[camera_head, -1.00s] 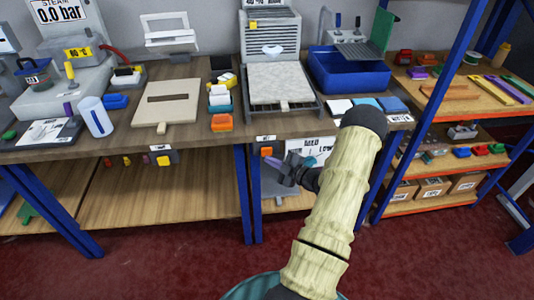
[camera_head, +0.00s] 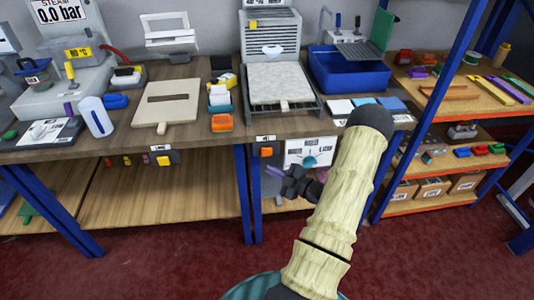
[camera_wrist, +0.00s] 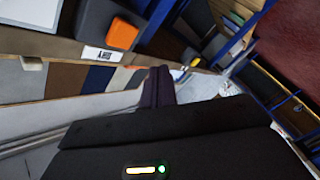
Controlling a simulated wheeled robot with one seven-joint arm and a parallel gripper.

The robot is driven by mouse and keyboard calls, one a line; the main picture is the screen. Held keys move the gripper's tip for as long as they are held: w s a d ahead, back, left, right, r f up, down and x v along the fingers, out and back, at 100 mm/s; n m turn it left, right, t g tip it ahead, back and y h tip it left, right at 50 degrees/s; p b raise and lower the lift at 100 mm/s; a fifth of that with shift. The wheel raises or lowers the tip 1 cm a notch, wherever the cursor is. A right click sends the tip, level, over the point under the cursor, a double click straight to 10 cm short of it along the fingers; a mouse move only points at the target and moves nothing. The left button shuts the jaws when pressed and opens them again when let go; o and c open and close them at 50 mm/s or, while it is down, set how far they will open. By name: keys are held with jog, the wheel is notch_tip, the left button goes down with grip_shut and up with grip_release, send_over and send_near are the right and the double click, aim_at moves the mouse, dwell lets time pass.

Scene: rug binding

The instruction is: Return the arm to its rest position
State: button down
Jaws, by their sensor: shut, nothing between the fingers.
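My gripper (camera_head: 276,173) is in front of the workbench, below the level of its top, just right of a blue bench leg. Its fingers point to the left in the head view. In the wrist view the fingers of my gripper (camera_wrist: 158,86) are together, with nothing between them. My arm (camera_head: 345,190) is folded up in the foreground, its elbow reaching up in front of the bench's front edge.
The workbench (camera_head: 195,130) carries a pale board (camera_head: 165,104), a grey heated plate (camera_head: 280,84) and a blue basin (camera_head: 345,72). An orange switch (camera_head: 266,152) and a dial panel (camera_head: 309,153) sit on its front. Blue posts stand nearby. The red floor is clear.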

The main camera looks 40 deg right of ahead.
dwell(0.7)
jog(key=w+a+r+m+g+h, duration=0.5)
jog(key=a+g, duration=0.3)
jog(key=a, duration=0.3)
jog(key=s+a+r+m+g, duration=0.3)
jog(key=s+a+r+m, duration=0.1)
jog(key=s+a, duration=0.4)
jog(key=s+a+r+m+g, duration=0.3)
jog(key=s+a+r, duration=0.25)
jog(key=a, duration=0.45)
jog(key=w+d+p+v, duration=0.1)
jog(key=p+v, duration=1.1)
jog(key=p, duration=0.1)
jog(key=shift+r+m+y, duration=0.3)
jog(key=shift+r+y, duration=0.05)
jog(key=shift+y, duration=0.05)
